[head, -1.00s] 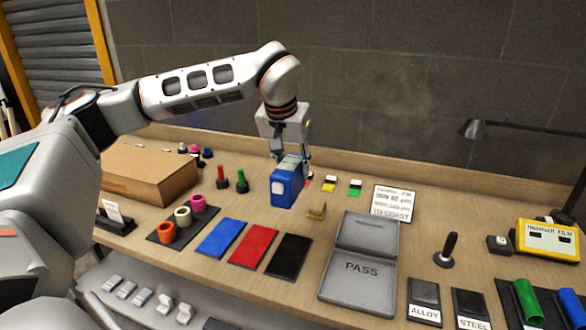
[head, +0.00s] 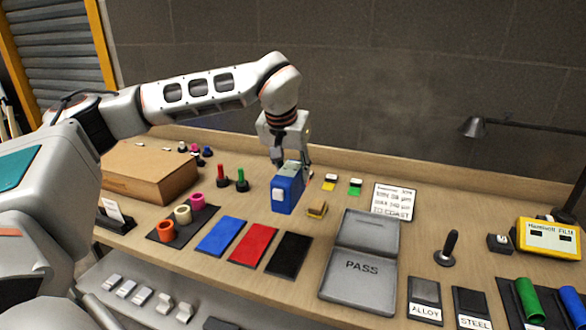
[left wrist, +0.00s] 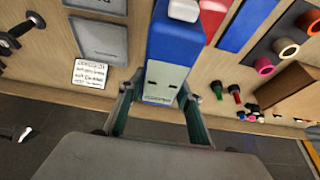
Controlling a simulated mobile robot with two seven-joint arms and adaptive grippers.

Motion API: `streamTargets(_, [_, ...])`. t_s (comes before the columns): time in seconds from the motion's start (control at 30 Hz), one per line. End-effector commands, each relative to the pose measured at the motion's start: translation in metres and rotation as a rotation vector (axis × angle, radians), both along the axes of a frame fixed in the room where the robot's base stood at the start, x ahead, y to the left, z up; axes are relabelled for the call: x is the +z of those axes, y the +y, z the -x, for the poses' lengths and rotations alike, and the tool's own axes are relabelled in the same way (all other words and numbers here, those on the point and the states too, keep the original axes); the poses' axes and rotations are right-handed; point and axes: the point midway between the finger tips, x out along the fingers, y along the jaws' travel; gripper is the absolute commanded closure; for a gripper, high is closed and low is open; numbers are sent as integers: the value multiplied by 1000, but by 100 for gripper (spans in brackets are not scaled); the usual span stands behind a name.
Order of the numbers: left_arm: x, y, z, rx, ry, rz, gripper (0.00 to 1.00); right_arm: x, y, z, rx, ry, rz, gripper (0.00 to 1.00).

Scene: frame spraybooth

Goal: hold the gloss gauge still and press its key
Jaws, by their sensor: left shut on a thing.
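The gloss gauge appears to be the blue box (head: 287,194) with a pale top, at the middle of the bench. A white key (head: 278,194) shows on its near face. My left gripper (head: 292,165) is shut on it from above, one finger at each side. In the left wrist view the blue gauge (left wrist: 174,45) sits between the fingers (left wrist: 158,98), with the white key (left wrist: 184,10) at the picture's top. I cannot tell whether its base touches the bench. My right gripper is not in view.
A small tan block (head: 317,210) lies just right of the gauge. Blue, red (head: 253,245) and black panels lie in front. A grey PASS tray (head: 357,280) stands to the right, and a cardboard box (head: 150,176) to the left. Red and green pegs (head: 242,181) stand left of the gauge.

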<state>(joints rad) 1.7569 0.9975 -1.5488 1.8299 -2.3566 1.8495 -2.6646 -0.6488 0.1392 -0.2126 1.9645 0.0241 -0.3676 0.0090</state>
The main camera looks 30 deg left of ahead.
Motion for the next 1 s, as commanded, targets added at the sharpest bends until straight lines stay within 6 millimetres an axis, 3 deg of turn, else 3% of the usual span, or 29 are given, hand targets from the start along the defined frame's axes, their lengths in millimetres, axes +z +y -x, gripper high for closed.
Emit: streamTargets(1.0, [-27,0,0,0,0,0,95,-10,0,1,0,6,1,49])
